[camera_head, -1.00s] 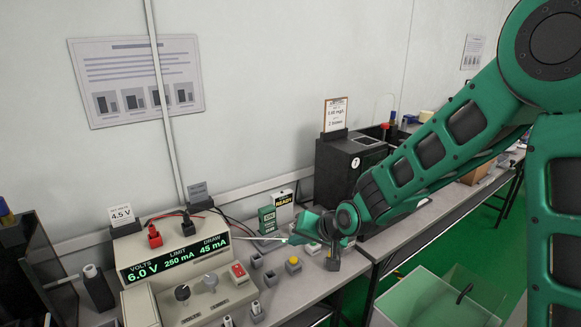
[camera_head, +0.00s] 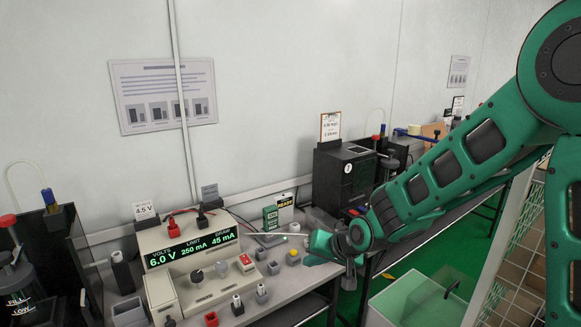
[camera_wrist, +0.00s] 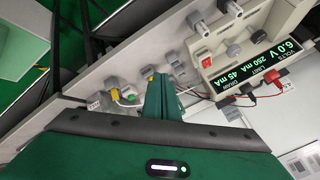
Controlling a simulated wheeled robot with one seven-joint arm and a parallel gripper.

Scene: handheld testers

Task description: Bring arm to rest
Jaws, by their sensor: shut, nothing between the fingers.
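My green arm (camera_head: 450,170) reaches from the upper right down over the bench. My gripper (camera_head: 312,250) is low over the bench, to the right of the power supply (camera_head: 186,262). In the wrist view its green fingers (camera_wrist: 160,96) are together and empty. The power supply reads 6.0 V, 250 mA and 45 mA; it also shows in the wrist view (camera_wrist: 255,30). I cannot tell whether the fingers touch anything on the bench.
A black machine (camera_head: 338,180) stands behind my forearm. A dark device (camera_head: 50,260) stands at the left.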

